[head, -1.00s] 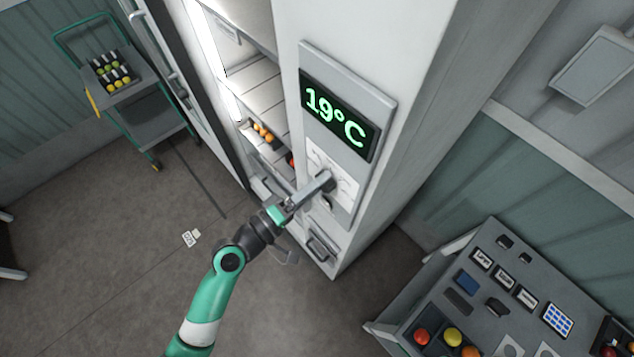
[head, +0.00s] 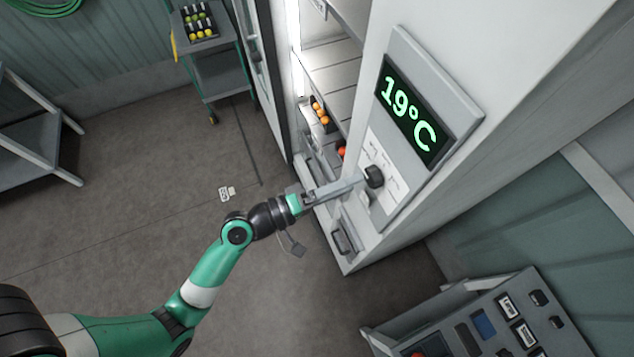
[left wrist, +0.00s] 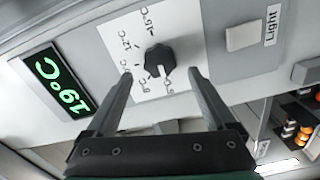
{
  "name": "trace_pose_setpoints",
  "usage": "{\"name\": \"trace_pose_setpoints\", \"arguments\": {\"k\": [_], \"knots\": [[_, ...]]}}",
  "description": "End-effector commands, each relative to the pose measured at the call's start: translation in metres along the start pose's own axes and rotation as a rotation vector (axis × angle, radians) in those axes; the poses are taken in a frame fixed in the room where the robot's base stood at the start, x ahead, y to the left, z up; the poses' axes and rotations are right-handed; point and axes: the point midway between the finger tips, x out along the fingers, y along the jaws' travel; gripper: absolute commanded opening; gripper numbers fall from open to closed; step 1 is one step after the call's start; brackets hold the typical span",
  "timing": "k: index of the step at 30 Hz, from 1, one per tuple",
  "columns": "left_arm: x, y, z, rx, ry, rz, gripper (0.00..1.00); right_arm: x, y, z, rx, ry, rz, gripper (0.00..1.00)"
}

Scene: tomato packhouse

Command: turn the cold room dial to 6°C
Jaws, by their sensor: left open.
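The cold room dial (head: 374,177) is a black knob on a white scale plate below a display (head: 410,112) that reads 19°C in green. In the left wrist view the dial (left wrist: 159,59) sits between my left gripper's (left wrist: 160,73) two fingers, with a gap on each side. The printed scale around it shows several temperatures, some too small or covered to read. In the head view my left gripper (head: 355,185) reaches the dial from the left, fingertips close to it. It is open and holds nothing. My right gripper is not in view.
A light switch (left wrist: 243,36) labelled "Light" is beside the dial plate. The cold room opening with shelves (head: 330,80) and tomatoes (head: 320,113) is left of the panel. A console (head: 500,325) stands at lower right and a trolley (head: 215,75) at upper left.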

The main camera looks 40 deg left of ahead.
Motion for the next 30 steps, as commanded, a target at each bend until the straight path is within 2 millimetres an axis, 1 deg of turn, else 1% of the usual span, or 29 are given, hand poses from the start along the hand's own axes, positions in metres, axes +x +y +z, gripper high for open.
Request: {"name": "trace_pose_setpoints", "arguments": {"k": [1, 6, 10, 14, 28, 30], "knots": [[-0.014, -0.004, 0.0, -0.001, 0.005, -0.001, 0.89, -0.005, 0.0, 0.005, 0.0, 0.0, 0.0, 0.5], [-0.05, -0.004, 0.0, -0.001, 0.006, -0.001, 0.89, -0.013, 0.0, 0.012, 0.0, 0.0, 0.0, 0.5], [-0.066, -0.002, 0.0, 0.0, 0.003, 0.0, 0.89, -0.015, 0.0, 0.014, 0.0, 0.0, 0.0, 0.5], [-0.071, 0.0, 0.001, 0.001, 0.0, 0.0, 0.89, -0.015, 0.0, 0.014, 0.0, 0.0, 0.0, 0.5], [-0.07, 0.0, 0.001, 0.0, -0.001, 0.001, 0.89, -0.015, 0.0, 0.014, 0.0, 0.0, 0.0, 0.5], [-0.068, 0.003, 0.004, 0.002, -0.012, 0.005, 0.89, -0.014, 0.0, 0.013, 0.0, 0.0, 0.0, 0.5]]}}
